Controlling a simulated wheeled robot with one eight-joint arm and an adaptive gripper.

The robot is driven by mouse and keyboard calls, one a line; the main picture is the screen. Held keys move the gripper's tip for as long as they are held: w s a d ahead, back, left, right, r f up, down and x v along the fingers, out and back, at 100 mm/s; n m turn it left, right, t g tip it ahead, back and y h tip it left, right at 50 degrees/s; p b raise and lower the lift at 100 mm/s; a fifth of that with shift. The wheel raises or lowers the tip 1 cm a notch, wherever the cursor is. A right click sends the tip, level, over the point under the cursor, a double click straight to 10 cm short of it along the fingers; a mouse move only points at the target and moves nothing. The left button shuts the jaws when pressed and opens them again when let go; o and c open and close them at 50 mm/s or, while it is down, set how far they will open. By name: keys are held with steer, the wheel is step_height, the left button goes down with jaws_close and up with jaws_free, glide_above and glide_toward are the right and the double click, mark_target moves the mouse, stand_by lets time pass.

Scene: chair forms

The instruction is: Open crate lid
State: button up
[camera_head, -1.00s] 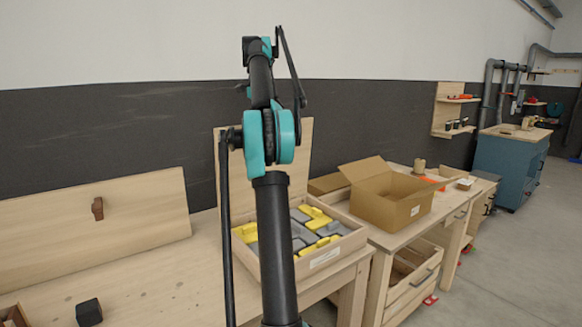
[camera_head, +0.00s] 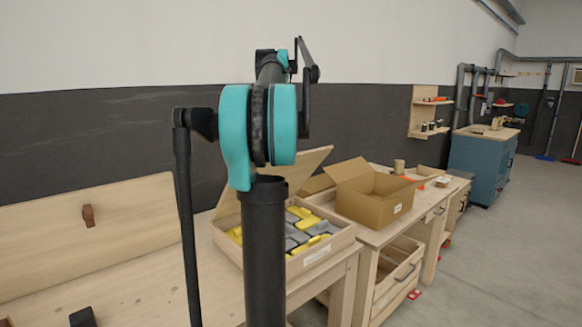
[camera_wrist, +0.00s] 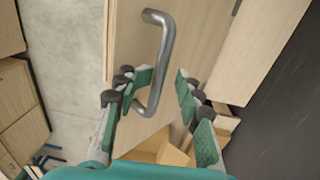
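The crate (camera_head: 318,259) is an open wooden box on the workbench, holding yellow and grey pieces. In the wrist view a wooden panel (camera_wrist: 190,40), seemingly this lid, carries a curved metal handle (camera_wrist: 164,50). My gripper (camera_wrist: 163,85) is open, its fingers apart near the handle's lower end. The left finger looks close to the handle; I cannot tell whether it touches. My gripper is hidden in the head view.
A cardboard box (camera_head: 382,207) with open flaps stands right of the crate. A larger wooden lid with a brown handle (camera_head: 88,216) stands at the left. A drawer (camera_head: 395,285) is open below.

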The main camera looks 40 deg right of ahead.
steer(key=s+f, duration=0.4)
steer(key=s, duration=0.2)
steer(key=shift+d+f, duration=0.15)
steer(key=shift+d, duration=0.1)
stand_by(0.4)
